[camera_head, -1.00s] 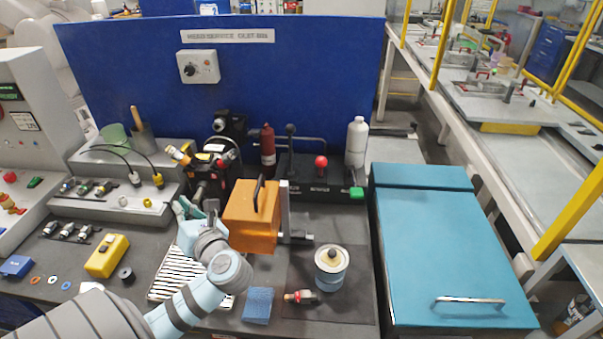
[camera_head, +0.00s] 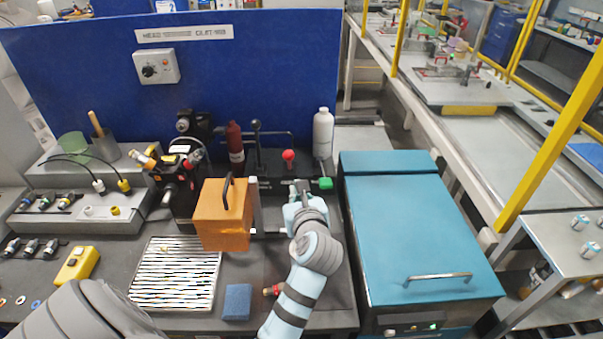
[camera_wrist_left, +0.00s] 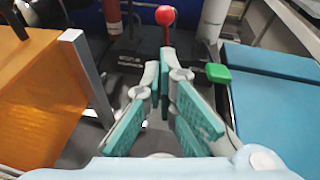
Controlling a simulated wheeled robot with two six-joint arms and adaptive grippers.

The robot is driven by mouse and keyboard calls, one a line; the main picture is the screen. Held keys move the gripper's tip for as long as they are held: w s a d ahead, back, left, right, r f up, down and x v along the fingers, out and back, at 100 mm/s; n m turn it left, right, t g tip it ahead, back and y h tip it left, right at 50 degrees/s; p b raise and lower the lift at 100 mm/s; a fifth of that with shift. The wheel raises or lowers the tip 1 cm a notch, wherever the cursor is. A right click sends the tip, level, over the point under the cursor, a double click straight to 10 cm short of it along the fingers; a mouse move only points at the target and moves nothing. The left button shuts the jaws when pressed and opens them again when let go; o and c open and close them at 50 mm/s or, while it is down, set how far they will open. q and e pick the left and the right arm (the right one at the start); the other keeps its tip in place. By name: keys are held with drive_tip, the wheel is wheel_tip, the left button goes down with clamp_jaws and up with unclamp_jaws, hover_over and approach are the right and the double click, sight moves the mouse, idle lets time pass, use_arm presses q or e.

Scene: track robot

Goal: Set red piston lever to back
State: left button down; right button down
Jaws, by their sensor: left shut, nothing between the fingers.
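The red piston lever (camera_head: 289,156) is a red ball on a short stem, standing on a black control box at the back of the bench. In the left wrist view the red ball (camera_wrist_left: 166,15) is at the top middle, and its stem rises just beyond the fingertips. My left gripper (camera_head: 301,188) is shut and empty, in front of the lever and slightly right of it in the head view. Its teal-padded fingers (camera_wrist_left: 163,80) point toward the stem's foot. I cannot tell whether they touch it. My right gripper is not in view.
A white bottle (camera_head: 323,132) and green knob (camera_head: 325,183) are to the right. An orange box (camera_head: 210,218) stands left of my gripper, and a blue case (camera_head: 420,235) right.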

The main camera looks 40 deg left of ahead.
use_arm(q)
drive_tip(key=d+f, duration=0.2)
approach(289, 160)
drive_tip(key=w+a+f, duration=0.4)
drive_tip(key=shift+a+h+b, duration=0.25)
drive_tip(key=shift+h+b, duration=0.1)
drive_tip(key=shift+h, duration=0.05)
drive_tip(key=shift+w+f, duration=0.15)
